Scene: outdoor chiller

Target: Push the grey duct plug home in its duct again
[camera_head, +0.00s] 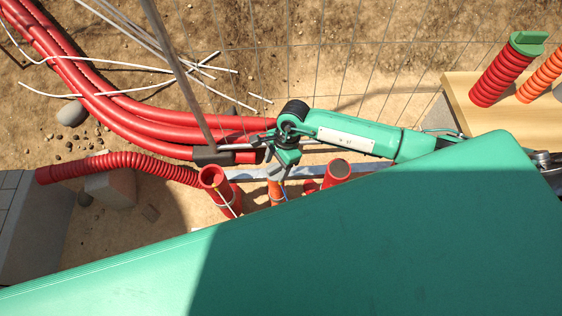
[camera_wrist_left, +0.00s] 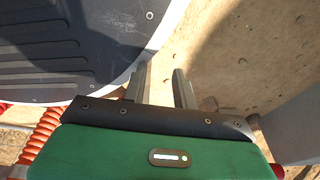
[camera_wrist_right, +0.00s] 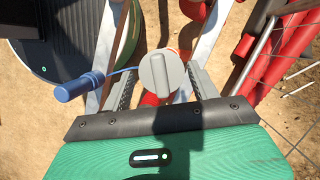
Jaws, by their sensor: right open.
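The grey duct plug (camera_wrist_right: 158,76) is a round cap with a raised grip bar in the right wrist view. It lies between the two fingers of my right gripper (camera_head: 273,170), which are apart on either side of it, with a gap visible. Red duct shows just beneath the plug; how deep it sits I cannot tell. In the head view the gripper is low among the upright ducts and largely hides the plug. My left gripper (camera_wrist_left: 158,88) is open and empty over bare sandy ground, outside the head view.
An open red duct (camera_head: 214,180) stands left of my right gripper, and a dark-topped one (camera_head: 339,171) right. A blue plug (camera_wrist_right: 76,91) hangs on a cord. Red conduits (camera_head: 135,112) and wire mesh lie behind. A green-capped corrugated duct (camera_head: 497,77) stands by a wooden board (camera_head: 459,96).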

